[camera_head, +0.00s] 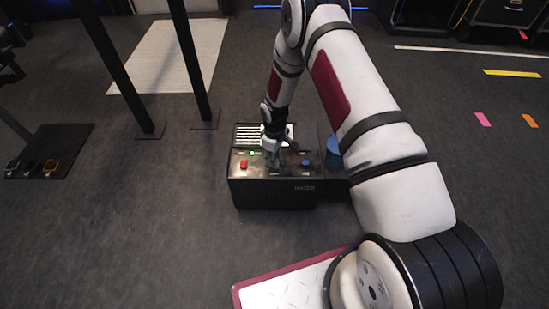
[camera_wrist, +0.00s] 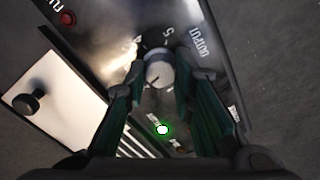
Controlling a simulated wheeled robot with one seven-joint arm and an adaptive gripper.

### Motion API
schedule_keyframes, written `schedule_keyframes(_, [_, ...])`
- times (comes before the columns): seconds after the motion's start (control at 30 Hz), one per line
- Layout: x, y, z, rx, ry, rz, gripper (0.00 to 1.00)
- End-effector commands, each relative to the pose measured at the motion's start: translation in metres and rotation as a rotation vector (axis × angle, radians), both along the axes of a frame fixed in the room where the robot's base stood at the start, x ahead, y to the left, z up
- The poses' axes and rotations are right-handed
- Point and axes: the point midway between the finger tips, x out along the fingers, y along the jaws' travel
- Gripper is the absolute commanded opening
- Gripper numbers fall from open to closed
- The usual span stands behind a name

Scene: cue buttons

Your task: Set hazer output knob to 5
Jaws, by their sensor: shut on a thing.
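The hazer (camera_head: 275,196) is a black box on the floor in the head view, with a control panel on top. In the wrist view its pale round output knob (camera_wrist: 158,72) sits beside the printed word OUTPUT, with the numeral 5 (camera_wrist: 168,32) just above it. My gripper (camera_wrist: 160,77) is shut on this knob, one dark green finger on each side. In the head view my gripper (camera_head: 271,158) is over the middle of the panel, and the knob is hidden. I cannot tell which number the knob's pointer faces.
The panel also has a red button (camera_head: 243,165), a blue control (camera_head: 306,163) and a lit green light (camera_wrist: 162,129). A black knob (camera_wrist: 30,102) stands on a pale plate in the wrist view. Black posts (camera_head: 190,60) stand behind left.

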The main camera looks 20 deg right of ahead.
Motion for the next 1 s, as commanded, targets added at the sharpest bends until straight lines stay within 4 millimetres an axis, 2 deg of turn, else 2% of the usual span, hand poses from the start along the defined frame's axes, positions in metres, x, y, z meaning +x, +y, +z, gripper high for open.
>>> schedule_keyframes(1.0, [-0.001, 0.0005, -0.0011, -0.001, 0.001, -0.963, 0.0])
